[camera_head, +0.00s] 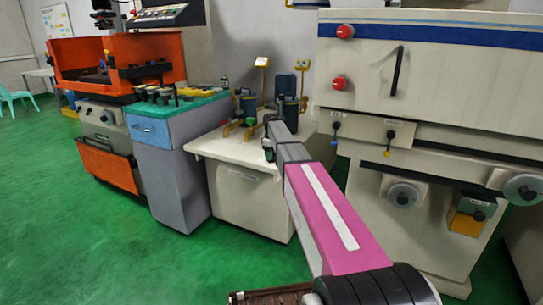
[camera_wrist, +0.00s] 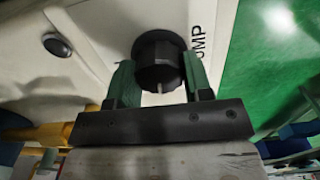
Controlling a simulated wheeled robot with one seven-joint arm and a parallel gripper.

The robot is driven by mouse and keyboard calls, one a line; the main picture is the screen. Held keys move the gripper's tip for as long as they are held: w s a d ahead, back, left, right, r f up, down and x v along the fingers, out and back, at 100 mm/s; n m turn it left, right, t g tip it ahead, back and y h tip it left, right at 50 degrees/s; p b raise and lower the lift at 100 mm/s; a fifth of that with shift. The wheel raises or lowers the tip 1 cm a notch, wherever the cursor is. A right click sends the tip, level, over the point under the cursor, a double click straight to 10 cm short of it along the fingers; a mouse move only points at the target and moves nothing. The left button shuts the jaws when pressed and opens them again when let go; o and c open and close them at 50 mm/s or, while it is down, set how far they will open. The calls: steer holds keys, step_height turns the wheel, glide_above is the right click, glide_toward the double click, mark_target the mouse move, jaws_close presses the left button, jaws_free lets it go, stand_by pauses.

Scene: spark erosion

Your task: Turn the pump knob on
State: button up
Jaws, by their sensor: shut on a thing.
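The pump knob (camera_wrist: 160,58) is a black faceted knob on a pale panel in the wrist view. A short light mark shows at its lower edge. Beside it, black lettering (camera_wrist: 198,42) reads "UMP", with its start hidden. My gripper (camera_wrist: 161,78) has its two green fingers on either side of the knob and is shut on it. In the head view my gripper (camera_head: 269,138) is at the beige cabinet (camera_head: 238,180); the knob cannot be made out there.
A black round button (camera_wrist: 57,45) sits left of the knob. Pump-like devices (camera_head: 290,105) stand on the cabinet close to my gripper. A large beige machine (camera_head: 430,90) is on the right, a grey-blue cabinet (camera_head: 170,165) on the left. Green floor (camera_head: 80,230) is open at left.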

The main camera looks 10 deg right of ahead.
steer(key=m, duration=0.4)
steer(key=shift+m, duration=0.3)
steer(key=m, duration=0.3)
steer(key=shift+m, duration=0.3)
steer(key=m, duration=0.4)
steer(key=shift+d, duration=0.1)
steer(key=shift+m, duration=1.8)
steer(key=o, duration=0.9)
steer(key=shift+r, duration=0.1)
